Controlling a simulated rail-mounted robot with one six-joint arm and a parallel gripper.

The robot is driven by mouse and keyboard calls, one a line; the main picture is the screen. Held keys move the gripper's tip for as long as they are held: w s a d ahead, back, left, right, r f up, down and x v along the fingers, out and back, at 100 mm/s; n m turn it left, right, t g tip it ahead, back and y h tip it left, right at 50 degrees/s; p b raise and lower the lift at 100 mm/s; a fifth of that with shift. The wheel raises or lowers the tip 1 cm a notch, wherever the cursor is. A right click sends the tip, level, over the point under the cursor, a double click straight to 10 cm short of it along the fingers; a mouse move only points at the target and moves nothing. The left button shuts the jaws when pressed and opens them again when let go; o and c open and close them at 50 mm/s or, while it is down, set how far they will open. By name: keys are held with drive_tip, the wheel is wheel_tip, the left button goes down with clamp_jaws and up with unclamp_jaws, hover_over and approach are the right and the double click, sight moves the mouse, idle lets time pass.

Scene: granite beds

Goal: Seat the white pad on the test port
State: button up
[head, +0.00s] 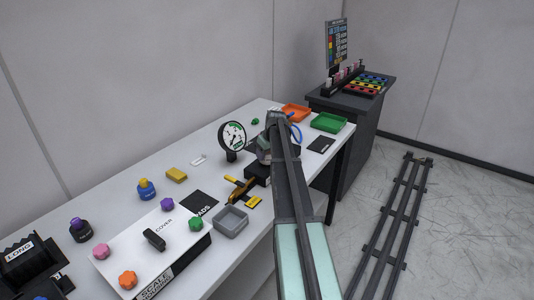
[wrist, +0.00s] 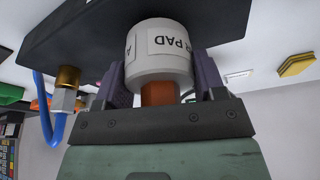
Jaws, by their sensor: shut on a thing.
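The white pad (wrist: 158,58), with a label ending in "PAD", is between the two dark purple fingers of my gripper (wrist: 162,78) in the wrist view. My gripper is shut on it. A copper-coloured stem (wrist: 158,93) shows below the pad, between the fingers. The pad's far end overlaps a dark block (wrist: 90,38) with a brass fitting (wrist: 66,82) and blue hose; I cannot tell whether they touch. The test port itself is not visible. In the head view my arm covers most of that area, and the dark block (head: 258,174) shows beside it.
A dial gauge (head: 232,137) stands left of my arm. A grey tray (head: 231,222), a brown-handled tool (head: 240,191) and a yellow block (head: 176,175) lie on the white bench. Orange (head: 295,112) and green (head: 328,122) trays are at the far end.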

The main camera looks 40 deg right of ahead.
drive_tip(key=shift+f+b, duration=0.45)
drive_tip(key=shift+f, duration=0.1)
drive_tip(key=o, duration=1.2)
drive_tip(key=shift+r, duration=0.1)
drive_tip(key=p+v, duration=0.5)
drive_tip(key=p+v, duration=1)
drive_tip(key=v, duration=0.1)
